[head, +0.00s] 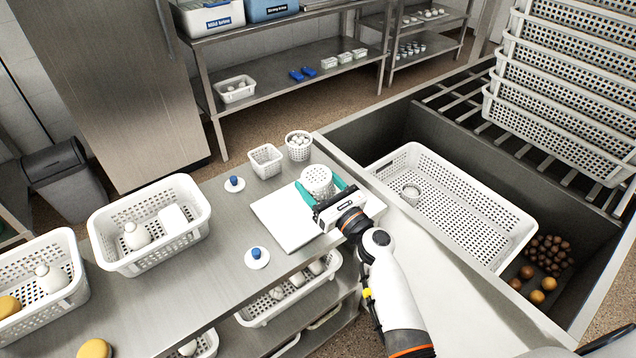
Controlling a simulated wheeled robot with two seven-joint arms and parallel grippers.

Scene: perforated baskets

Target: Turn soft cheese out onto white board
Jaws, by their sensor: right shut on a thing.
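A white board (272,210) lies on the steel table. My right gripper (321,187), with green fingers, is shut on a small round white perforated mould (317,178) at the board's upper right part. The mould's upper face looks pale and dotted with holes, as if its base is turned up. I cannot tell whether it touches the board or is a little above it. No soft cheese shows on the bare part of the board; any under or in the mould is hidden. My left gripper is out of view.
A round basket of white balls (299,151) and an empty-looking square basket (266,161) stand behind the board. Blue-knobbed white discs (235,184) lie nearby. A large white basket (148,262) stands left. A sink with a long basket (503,243) is at right.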

